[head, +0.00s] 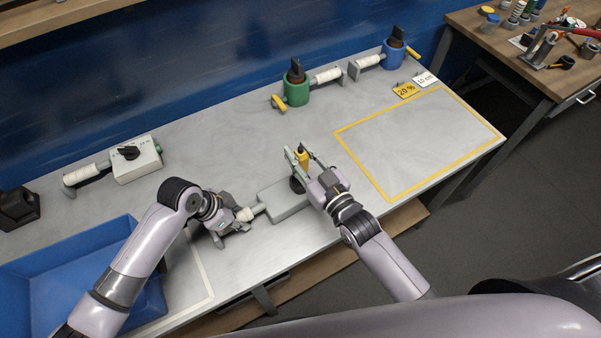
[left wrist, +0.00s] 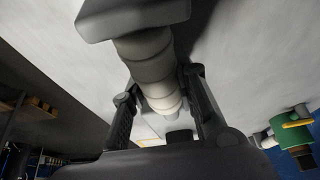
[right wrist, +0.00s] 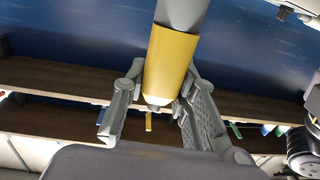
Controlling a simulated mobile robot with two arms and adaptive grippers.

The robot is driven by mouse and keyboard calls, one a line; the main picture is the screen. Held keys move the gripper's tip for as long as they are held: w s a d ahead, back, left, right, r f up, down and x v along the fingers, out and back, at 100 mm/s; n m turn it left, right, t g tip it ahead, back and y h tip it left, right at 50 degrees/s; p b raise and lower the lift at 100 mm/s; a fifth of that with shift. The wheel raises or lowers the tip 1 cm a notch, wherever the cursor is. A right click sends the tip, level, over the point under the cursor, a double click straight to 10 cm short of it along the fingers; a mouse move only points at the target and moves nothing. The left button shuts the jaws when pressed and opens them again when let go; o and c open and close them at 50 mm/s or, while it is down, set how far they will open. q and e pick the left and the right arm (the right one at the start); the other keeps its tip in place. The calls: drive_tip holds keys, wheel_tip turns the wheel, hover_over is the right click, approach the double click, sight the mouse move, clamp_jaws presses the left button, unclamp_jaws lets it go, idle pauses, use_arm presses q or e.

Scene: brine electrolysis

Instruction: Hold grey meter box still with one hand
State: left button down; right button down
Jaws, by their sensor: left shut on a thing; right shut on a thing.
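The grey meter box (head: 285,200) lies flat near the front of the bench. A white ribbed handle (head: 245,214) sticks out of its left end. My left gripper (head: 234,218) is shut on this handle, which runs between its fingers in the left wrist view (left wrist: 155,70). The box's end shows there too (left wrist: 130,14). My right gripper (head: 301,158) is shut on a yellow piece (right wrist: 171,65) with a grey upper part, above the box's right end. A dark part (head: 296,185) shows below it; whether they touch I cannot tell.
A white box with a black knob (head: 137,160) stands at the left back. A green unit (head: 296,92) and a blue unit (head: 392,55) stand along the back. A blue tray (head: 70,250) is at the left. The yellow-outlined area (head: 420,140) at the right is empty.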

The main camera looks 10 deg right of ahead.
sight(300, 148)
drive_tip(key=shift+r, duration=2.1)
use_arm(q)
drive_tip(key=c, duration=1.2)
unclamp_jaws()
drive_tip(key=shift+r, duration=0.15)
drive_tip(key=v, duration=1.1)
drive_tip(key=shift+s+a+r, duration=0.1)
drive_tip(key=shift+a+r, duration=0.2)
drive_tip(key=shift+r, duration=0.05)
drive_tip(key=shift+f, duration=0.1)
